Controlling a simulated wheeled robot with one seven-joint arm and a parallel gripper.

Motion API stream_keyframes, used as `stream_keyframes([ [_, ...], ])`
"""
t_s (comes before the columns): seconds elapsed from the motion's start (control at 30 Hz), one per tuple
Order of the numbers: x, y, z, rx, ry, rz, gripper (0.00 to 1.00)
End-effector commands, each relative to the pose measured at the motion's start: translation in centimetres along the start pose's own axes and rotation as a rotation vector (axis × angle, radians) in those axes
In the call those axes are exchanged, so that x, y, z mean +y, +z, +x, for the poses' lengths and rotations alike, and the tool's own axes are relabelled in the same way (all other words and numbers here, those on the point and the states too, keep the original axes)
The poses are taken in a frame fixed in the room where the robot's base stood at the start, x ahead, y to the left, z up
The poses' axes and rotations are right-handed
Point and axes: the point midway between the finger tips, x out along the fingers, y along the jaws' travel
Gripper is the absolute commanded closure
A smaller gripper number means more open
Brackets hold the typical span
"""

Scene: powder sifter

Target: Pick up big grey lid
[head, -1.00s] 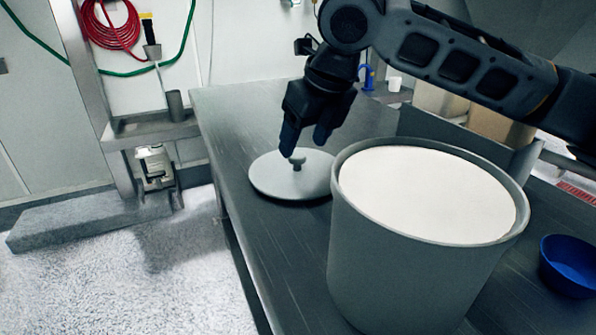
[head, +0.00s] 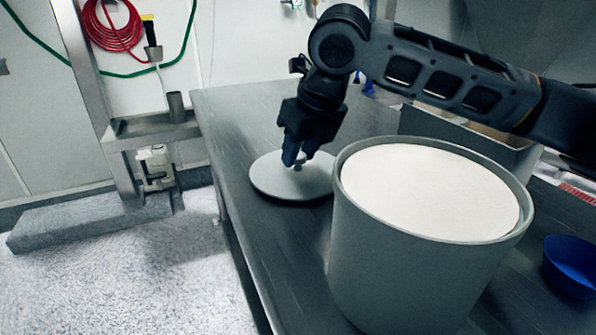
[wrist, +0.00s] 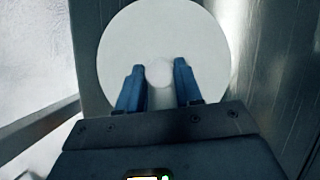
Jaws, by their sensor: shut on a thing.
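The big grey lid (head: 275,180) is a flat round disc with a small knob at its centre. It lies flat on the dark table, left of the large grey bucket (head: 400,265), and appears to rest on the table top. My gripper (head: 299,158) points down over the lid's middle, its blue fingers shut on the knob. In the wrist view the lid (wrist: 165,30) fills the upper middle, and the knob sits between the fingertips of my gripper (wrist: 160,67). The fingers partly hide the knob in the head view.
The bucket, full of white powder (head: 430,190), stands close to the lid's right side. A blue bowl (head: 572,265) is at the far right. The dark table (head: 225,115) is clear behind the lid, and its left edge runs near the lid.

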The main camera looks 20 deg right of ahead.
Motion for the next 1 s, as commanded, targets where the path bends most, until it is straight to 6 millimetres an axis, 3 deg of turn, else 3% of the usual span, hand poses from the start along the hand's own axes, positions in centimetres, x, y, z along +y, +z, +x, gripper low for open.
stream_keyframes([
  [0.1, 0.0, 0.0, 0.0, 0.000, 0.000, 0.000, 0.96],
  [0.47, 0.0, 0.2, -0.5, -0.001, 0.000, 0.000, 0.96],
  [0.73, 0.0, 1.8, -3.8, -0.003, 0.000, -0.001, 0.96],
  [1.0, -4.7, -0.1, -8.3, -0.002, -0.001, 0.004, 0.96],
])
